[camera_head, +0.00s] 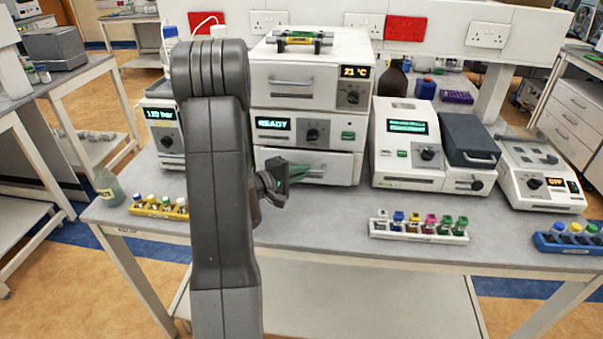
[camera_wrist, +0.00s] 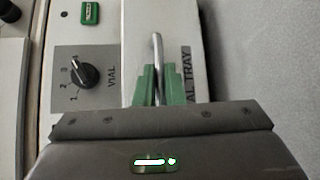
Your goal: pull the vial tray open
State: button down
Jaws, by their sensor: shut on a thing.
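The vial tray (camera_head: 342,168) is the lowest, pale front of the stacked white instrument. Its label, partly covered, shows in the wrist view, on the tray front (camera_wrist: 185,22). A metal bar handle (camera_wrist: 157,45) stands on that front. My gripper (camera_head: 298,172) is at the tray front in the head view, partly hidden by my own arm. In the wrist view my gripper's green fingers (camera_wrist: 158,85) are shut on the handle, one on each side of it. The tray looks flush or nearly so; I cannot tell whether it stands out a little.
Above the tray is a panel with a READY display (camera_head: 272,124) and a knob (camera_wrist: 82,75). A rack of coloured-cap vials (camera_head: 418,235) stands on the bench at front right, a yellow rack (camera_head: 158,211) at left. Bench (camera_head: 310,215) in front of the tray is clear.

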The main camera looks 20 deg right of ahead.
jog(key=s+a+b, duration=0.1)
jog(key=s+b, duration=0.1)
jog(key=s, duration=0.1)
jog(key=s+a+b, duration=0.2)
jog(key=s+b, duration=0.1)
jog(key=s+a+b, duration=0.2)
jog(key=b, duration=0.1)
jog(key=shift+s+a+f, duration=0.1)
jog(key=shift+s+a, duration=0.15)
jog(key=shift+s, duration=0.15)
jog(key=shift+s+a, duration=0.15)
jog(key=shift+s, duration=0.2)
jog(key=c, duration=1.5)
grip_release()
jog(key=shift+a, duration=0.1)
jog(key=shift+b+v, duration=0.7)
jog(key=shift+v, duration=6.15)
